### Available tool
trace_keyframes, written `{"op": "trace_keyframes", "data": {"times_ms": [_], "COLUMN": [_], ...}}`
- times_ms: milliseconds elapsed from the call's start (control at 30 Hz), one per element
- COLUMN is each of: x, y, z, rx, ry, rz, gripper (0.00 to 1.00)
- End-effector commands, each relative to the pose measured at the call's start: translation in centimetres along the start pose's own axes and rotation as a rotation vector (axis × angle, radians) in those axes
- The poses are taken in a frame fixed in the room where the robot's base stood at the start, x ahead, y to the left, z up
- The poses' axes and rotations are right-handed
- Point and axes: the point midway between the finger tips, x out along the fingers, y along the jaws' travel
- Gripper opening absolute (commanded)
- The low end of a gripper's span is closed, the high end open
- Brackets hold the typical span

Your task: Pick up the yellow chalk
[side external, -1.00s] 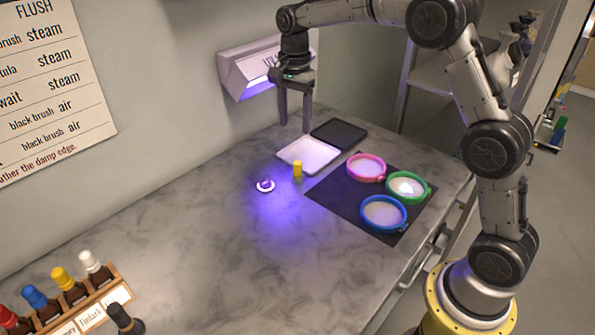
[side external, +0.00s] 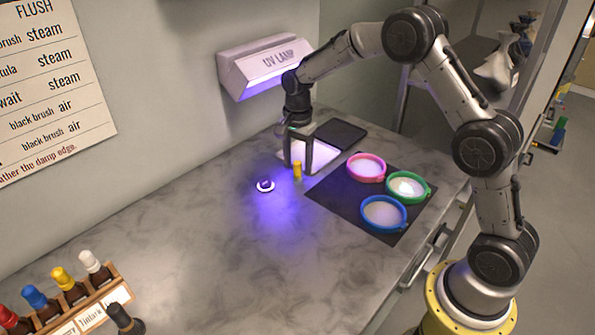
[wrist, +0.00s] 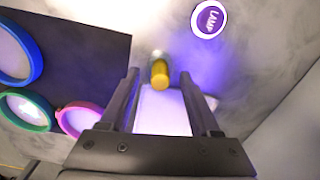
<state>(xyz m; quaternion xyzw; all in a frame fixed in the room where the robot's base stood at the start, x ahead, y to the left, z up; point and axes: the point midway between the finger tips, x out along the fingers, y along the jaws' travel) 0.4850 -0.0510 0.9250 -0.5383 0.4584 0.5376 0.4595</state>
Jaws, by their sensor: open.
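The yellow chalk (side external: 297,169) is a short cylinder standing on the marble counter, just in front of a white tray. In the wrist view the chalk (wrist: 160,73) shows ahead of and between the two finger tips. My gripper (side external: 297,165) is low over the tray, its fingers open and pointing down around the chalk's area. In the wrist view my gripper (wrist: 168,85) is open with nothing held between its fingers. In the side view I cannot tell whether the fingers stand beside the chalk or behind it.
The white tray (side external: 322,158) and a dark tray (side external: 341,132) lie behind. A round lamp button (side external: 265,185) sits left of the chalk. Pink, green and blue rimmed dishes (side external: 384,213) stand on a black mat (side external: 335,190). The UV lamp (side external: 265,65) hangs on the wall above.

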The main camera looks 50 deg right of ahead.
Motion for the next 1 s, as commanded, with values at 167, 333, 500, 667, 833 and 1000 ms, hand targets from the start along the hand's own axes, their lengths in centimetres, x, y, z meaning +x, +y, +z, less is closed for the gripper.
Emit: {"op": "trace_keyframes", "data": {"times_ms": [167, 333, 500, 667, 833, 1000], "x": [0.83, 0.81, 0.78, 0.77, 0.75, 0.74], "y": [-0.01, -0.02, -0.02, -0.02, -0.03, -0.03], "z": [0.02, 0.02, 0.02, 0.02, 0.02, 0.02], "rx": [0.000, 0.000, 0.000, 0.000, 0.000, 0.000], "ry": [0.000, 0.000, 0.000, 0.000, 0.000, 0.000], "rz": [-0.001, -0.001, -0.001, -0.001, -0.001, -0.001], "gripper": [0.63, 0.62, 0.31, 0.02, 0.00, 0.00]}}
